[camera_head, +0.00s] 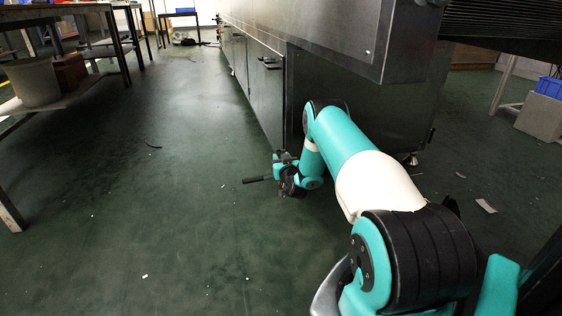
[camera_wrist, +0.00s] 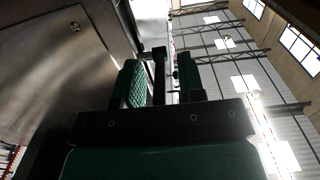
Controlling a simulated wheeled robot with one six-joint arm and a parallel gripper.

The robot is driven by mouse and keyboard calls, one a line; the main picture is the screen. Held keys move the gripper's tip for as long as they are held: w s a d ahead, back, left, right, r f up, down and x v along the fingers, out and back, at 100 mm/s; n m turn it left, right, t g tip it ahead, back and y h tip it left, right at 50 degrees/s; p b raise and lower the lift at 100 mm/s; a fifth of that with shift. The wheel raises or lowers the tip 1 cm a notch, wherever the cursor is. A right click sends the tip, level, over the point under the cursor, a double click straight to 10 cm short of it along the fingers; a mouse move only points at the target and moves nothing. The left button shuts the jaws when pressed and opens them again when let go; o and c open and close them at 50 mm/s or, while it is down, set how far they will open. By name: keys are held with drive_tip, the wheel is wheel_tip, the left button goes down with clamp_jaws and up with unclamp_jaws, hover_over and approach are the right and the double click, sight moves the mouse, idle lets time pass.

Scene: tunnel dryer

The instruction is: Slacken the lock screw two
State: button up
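My gripper (camera_wrist: 160,82) shows in the wrist view with its two green-padded fingers apart. A dark upright bar (camera_wrist: 158,66) shows in the gap between them, with light visible between it and the right finger. I cannot tell whether it is a part of the machine or how deep it lies. In the head view my gripper (camera_head: 285,174) is low beside the machine's base, and a thin dark rod (camera_head: 257,179) points left from it. A small round fastener (camera_wrist: 75,27) sits on the metal panel in the wrist view. I cannot tell which thing is lock screw two.
The dryer's steel side (camera_head: 255,85) runs away along the right of the aisle, with a handle (camera_head: 271,63) on its door. Benches (camera_head: 115,45) stand at the left. The green floor (camera_head: 150,215) between is mostly clear, with small scraps. A blue crate (camera_head: 549,87) is at the far right.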

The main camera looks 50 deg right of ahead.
drive_tip(key=shift+c, duration=0.2)
clamp_jaws()
drive_tip(key=shift+r+y+p, duration=0.3)
drive_tip(key=shift+r+p, duration=0.1)
drive_tip(key=shift+p, duration=0.55)
drive_tip(key=shift+a+r+p, duration=0.1)
drive_tip(key=shift+r+p, duration=0.05)
drive_tip(key=shift+p, duration=0.5)
drive_tip(key=shift+g+y+p, duration=0.3)
drive_tip(key=shift+g+p, duration=0.3)
drive_tip(key=shift+p, duration=0.05)
drive_tip(key=shift+f, duration=0.25)
drive_tip(key=shift+o, duration=0.2)
unclamp_jaws()
